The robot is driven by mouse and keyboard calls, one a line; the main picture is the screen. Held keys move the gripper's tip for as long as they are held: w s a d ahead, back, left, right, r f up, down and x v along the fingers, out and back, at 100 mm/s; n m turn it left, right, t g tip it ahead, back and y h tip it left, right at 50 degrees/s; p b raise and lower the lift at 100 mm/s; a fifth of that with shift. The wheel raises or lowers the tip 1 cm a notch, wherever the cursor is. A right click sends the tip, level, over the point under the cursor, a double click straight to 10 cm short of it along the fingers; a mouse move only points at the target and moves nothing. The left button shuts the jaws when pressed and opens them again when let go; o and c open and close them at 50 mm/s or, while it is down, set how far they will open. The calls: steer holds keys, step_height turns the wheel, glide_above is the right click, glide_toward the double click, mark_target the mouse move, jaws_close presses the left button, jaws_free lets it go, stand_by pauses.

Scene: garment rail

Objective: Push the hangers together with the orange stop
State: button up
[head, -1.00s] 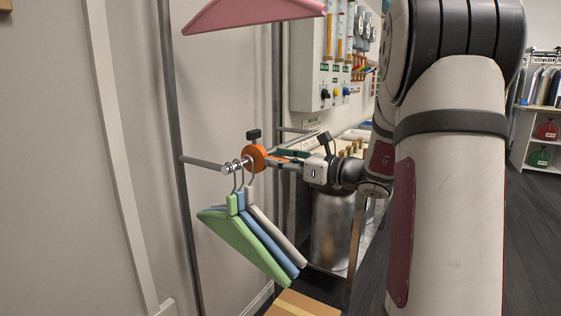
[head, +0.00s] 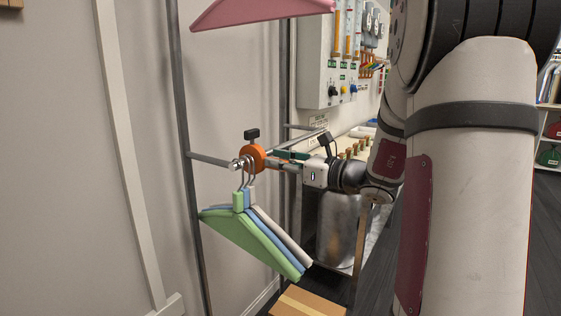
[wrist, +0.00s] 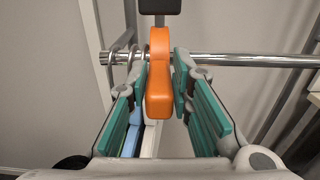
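The orange stop (head: 254,157), with a black knob on top, sits on the metal rail (head: 212,160). Green (head: 250,238), blue (head: 262,226) and white (head: 289,240) hangers hang close together, left of the stop. In the wrist view the orange stop (wrist: 158,92) stands between the teal finger pads, and the hanger hooks (wrist: 132,56) are just left of it on the rail. My gripper (wrist: 164,88) looks shut on the stop, a fingertip at each side. In the head view my gripper (head: 282,160) reaches it from the right.
A pink hanger (head: 262,12) hangs higher up. Upright posts (head: 181,110) and a plain wall stand behind the rail. A control panel (head: 338,60) and a metal drum (head: 343,230) are behind my arm. A cardboard box (head: 308,302) lies below the hangers.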

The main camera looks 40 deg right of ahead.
steer(key=shift+o, duration=1.1)
steer(key=v, duration=1.2)
